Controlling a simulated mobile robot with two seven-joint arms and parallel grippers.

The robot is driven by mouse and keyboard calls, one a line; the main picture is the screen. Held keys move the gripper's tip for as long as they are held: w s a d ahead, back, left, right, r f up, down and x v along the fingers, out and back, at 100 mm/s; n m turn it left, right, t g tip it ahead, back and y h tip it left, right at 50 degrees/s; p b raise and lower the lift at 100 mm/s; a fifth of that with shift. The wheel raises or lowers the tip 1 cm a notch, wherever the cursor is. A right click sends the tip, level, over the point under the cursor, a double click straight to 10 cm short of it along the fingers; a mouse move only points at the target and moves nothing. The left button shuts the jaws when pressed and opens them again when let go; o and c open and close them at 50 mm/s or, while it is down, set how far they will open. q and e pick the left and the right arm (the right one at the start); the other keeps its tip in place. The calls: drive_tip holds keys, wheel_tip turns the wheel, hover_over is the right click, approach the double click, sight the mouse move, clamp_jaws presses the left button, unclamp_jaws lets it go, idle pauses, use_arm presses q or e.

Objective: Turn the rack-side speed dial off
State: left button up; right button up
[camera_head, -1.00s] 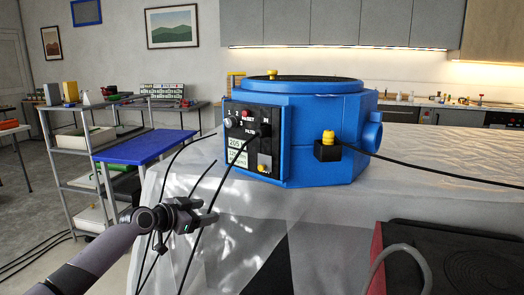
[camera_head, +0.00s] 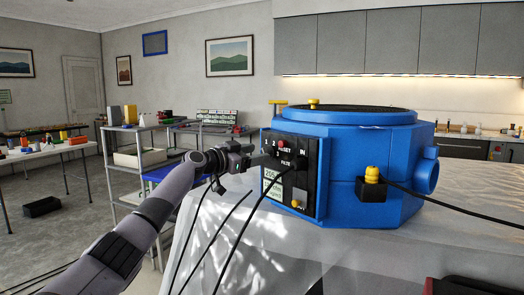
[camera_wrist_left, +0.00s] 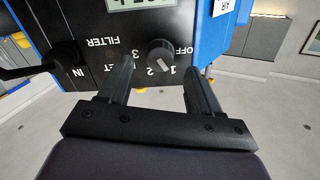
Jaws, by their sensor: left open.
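The speed dial (camera_wrist_left: 160,51) is a dark round knob with a pale pointer mark on a black control panel (camera_wrist_left: 95,40). In the left wrist view it appears upside down, with OFF, 1, 2 and 3 printed around it. I cannot tell for sure which mark the pointer faces. My left gripper (camera_wrist_left: 157,68) is open, with its two fingers on either side of the dial's line and the dial just beyond the tips. No grip on it shows. In the head view my left gripper (camera_head: 262,160) is at the panel's left edge and hides the dial. My right gripper is not in view.
The panel is on a blue machine (camera_head: 365,180) standing on a white-topped counter (camera_head: 450,250). A shelf rack (camera_head: 130,160) stands behind left.

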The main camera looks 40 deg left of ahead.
use_arm(q)
drive_tip(key=shift+w+d+p, duration=0.15)
drive_tip(key=shift+w, duration=0.6)
drive_tip(key=shift+w+d+p, duration=0.1)
drive_tip(key=shift+w+p, duration=0.05)
drive_tip(key=shift+w, duration=0.55)
drive_tip(key=c, duration=1.1)
